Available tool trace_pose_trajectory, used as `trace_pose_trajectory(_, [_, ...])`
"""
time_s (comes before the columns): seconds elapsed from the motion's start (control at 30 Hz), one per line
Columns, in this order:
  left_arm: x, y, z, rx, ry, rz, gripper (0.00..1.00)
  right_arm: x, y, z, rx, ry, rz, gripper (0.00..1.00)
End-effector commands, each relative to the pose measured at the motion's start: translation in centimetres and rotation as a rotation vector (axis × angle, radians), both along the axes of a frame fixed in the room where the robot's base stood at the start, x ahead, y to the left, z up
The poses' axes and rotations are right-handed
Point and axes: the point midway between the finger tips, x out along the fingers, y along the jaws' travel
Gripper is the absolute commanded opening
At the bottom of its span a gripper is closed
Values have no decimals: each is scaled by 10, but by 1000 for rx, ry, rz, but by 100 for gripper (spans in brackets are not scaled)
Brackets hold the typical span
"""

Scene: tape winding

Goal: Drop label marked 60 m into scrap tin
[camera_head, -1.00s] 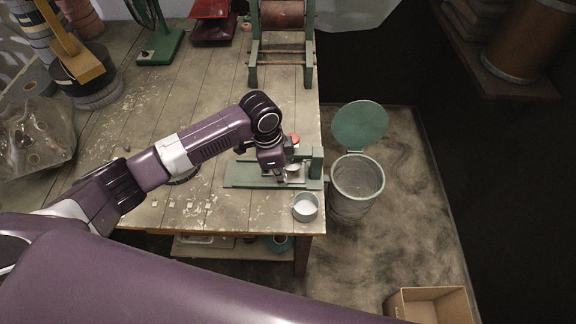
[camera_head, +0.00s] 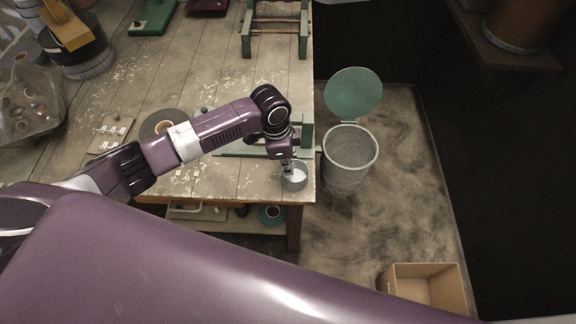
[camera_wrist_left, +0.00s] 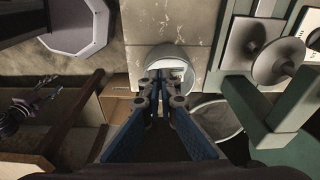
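A small round tin (camera_head: 294,184), pale inside, stands at the front right corner of the workbench (camera_head: 215,72). It is probably the scrap tin. My left gripper (camera_head: 288,168) points down over its opening. In the left wrist view the tin (camera_wrist_left: 181,54) lies just beyond my left fingertips (camera_wrist_left: 161,76), with pale material inside. The fingertips are close together. I cannot make out whether a label is between them, and no 60 m marking is readable. Small pale labels (camera_head: 181,175) lie on the bench left of the tin. My right gripper is not in view.
A green fixture (camera_head: 307,137) stands just behind the tin. A mesh bin (camera_head: 348,165) with a raised green lid (camera_head: 353,93) stands right of the bench. A cardboard box (camera_head: 425,287) is on the floor. A clear bag (camera_head: 28,98) lies at left.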

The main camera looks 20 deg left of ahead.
Motion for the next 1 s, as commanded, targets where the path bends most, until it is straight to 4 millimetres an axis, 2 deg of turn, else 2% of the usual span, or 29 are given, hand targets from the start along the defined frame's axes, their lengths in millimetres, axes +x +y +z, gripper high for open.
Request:
trace_pose_trajectory(0.03, [0,0,-4,0,-1,0,0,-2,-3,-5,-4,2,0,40])
trace_pose_trajectory(0.3, [0,0,-3,0,-1,0,0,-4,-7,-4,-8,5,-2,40])
trace_pose_trajectory(0.53, [0,0,-4,0,0,0,24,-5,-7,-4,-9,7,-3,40])
trace_pose_trajectory(0.87, [0,0,-1,-1,-1,0,25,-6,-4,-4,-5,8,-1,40])
trace_pose_trajectory(1.0, [1,3,15,-2,-4,0,25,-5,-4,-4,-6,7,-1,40])
